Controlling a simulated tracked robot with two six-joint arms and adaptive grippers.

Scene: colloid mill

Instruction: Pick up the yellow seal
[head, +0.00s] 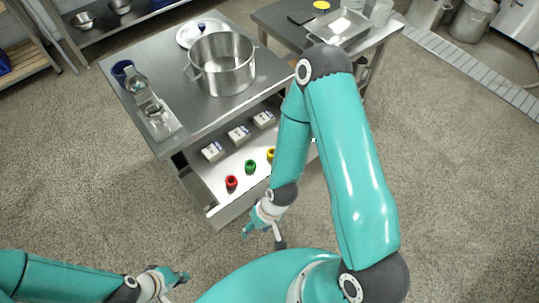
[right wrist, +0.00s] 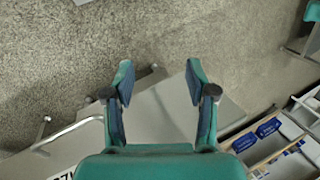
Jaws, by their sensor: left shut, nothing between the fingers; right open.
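The yellow seal (head: 271,153) is a small ring in the open drawer (head: 213,193) of the steel table, partly hidden behind my right arm in the head view. A green seal (head: 250,167) and a red seal (head: 231,182) stand in a row to its left. My right gripper (head: 263,238) is open and empty, outside the drawer and nearer to me than the seals. In the right wrist view its spread fingers (right wrist: 159,72) have nothing between them, and I cannot make out the yellow seal there. My left gripper (head: 178,282) is shut and empty at lower left, over the floor.
A large pot (head: 222,66) and a small metal device (head: 152,106) stand on the steel table (head: 180,75) above. A second table (head: 276,19) stands at the back. The floor left of the drawer is clear.

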